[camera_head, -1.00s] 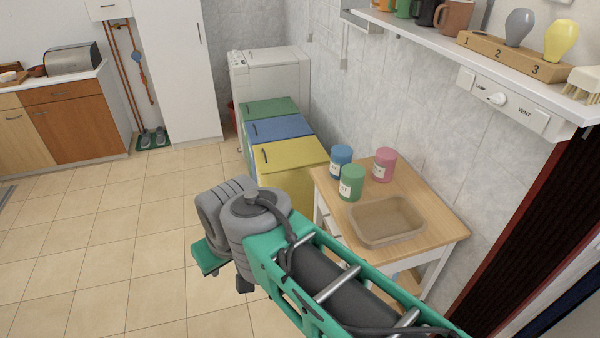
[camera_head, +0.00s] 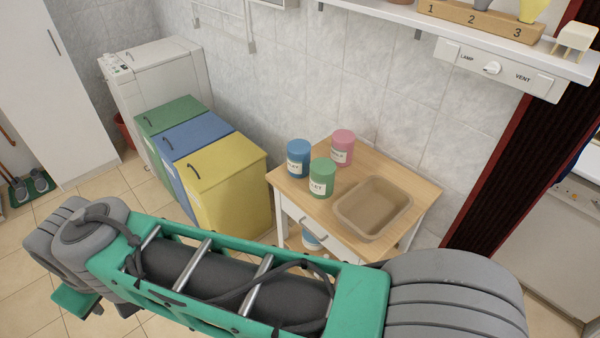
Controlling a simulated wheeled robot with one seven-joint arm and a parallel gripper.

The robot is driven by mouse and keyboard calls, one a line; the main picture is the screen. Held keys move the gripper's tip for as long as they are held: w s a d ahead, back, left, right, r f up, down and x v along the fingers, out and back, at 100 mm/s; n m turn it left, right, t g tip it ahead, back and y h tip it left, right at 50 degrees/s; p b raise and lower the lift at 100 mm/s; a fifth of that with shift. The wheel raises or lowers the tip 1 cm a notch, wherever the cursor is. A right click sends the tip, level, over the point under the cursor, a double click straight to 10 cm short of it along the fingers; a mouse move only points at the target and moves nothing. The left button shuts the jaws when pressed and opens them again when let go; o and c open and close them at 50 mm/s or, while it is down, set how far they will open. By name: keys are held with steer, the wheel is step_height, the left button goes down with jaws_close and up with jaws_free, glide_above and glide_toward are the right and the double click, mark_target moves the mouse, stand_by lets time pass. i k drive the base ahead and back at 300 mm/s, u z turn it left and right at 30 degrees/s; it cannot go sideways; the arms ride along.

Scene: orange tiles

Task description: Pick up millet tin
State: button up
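Three tins stand upright, close together, on a small wooden-topped table (camera_head: 405,178). They are a blue tin (camera_head: 298,158), a green tin (camera_head: 322,178) and a pink tin (camera_head: 342,148). Each has a white label. The green tin's label seems to end in "LET", but the print is too small for me to tell surely which tin is millet. The green tin is nearest to me. My green and grey arm crosses the lower part of the view, in front of the table. My gripper is not in view, and nothing touches the tins.
A shallow tan tray (camera_head: 373,208) lies right of the tins. Another blue-and-white item (camera_head: 311,240) shows below the tabletop. Green, blue and yellow cabinets (camera_head: 228,185) stand left of the table. A white shelf (camera_head: 400,14) juts from the wall above.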

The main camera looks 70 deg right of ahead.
mark_target(321, 170)
steer(key=z, duration=0.35)
steer(key=i, duration=0.85)
steer(key=z, duration=1.35)
steer(key=i, duration=0.55)
steer(key=z, duration=0.6)
